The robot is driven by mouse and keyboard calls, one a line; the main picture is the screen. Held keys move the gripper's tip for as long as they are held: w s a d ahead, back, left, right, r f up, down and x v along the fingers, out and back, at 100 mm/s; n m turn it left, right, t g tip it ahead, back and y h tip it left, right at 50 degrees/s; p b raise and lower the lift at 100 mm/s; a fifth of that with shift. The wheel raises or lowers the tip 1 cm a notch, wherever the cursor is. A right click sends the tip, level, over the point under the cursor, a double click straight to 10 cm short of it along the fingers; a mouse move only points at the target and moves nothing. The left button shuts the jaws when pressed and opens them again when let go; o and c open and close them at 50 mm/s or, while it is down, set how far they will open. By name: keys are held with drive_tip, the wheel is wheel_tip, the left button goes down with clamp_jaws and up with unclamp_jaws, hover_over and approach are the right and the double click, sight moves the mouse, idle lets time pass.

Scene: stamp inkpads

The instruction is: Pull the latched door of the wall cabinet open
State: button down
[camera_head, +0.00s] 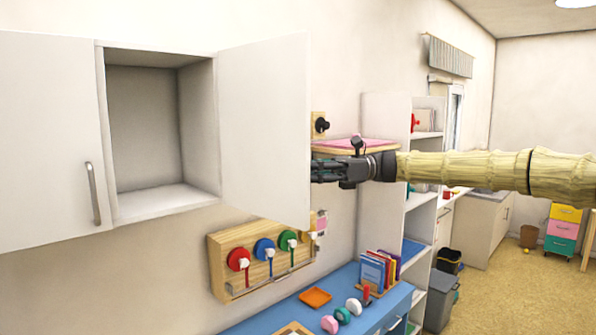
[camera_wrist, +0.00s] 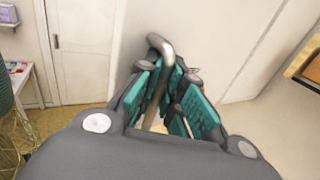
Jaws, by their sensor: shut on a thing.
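The wall cabinet (camera_head: 190,135) is white, with its right compartment uncovered and empty inside. Its right door (camera_head: 262,130) stands swung out wide on its right-hand side. My gripper (camera_head: 325,170) is at the outer face of this door, near its free edge, partly hidden behind it. In the wrist view my gripper (camera_wrist: 166,90) is shut with its teal pads around a curved metal handle (camera_wrist: 160,45). That handle is hidden behind the door in the head view. The left door (camera_head: 45,140) is closed and has a metal bar handle (camera_head: 93,193).
Below the cabinet hangs a wooden board (camera_head: 222,265) with coloured round pieces. A blue desk (camera_head: 350,275) holds books and small items. A white shelf unit (camera_head: 375,120) stands close behind my gripper. Open floor (camera_head: 500,290) lies to the right.

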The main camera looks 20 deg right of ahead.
drive_tip(key=shift+r, duration=0.1)
drive_tip(key=c, duration=1.5)
unclamp_jaws()
drive_tip(key=shift+s+d, duration=0.1)
drive_tip(key=d, duration=1.2)
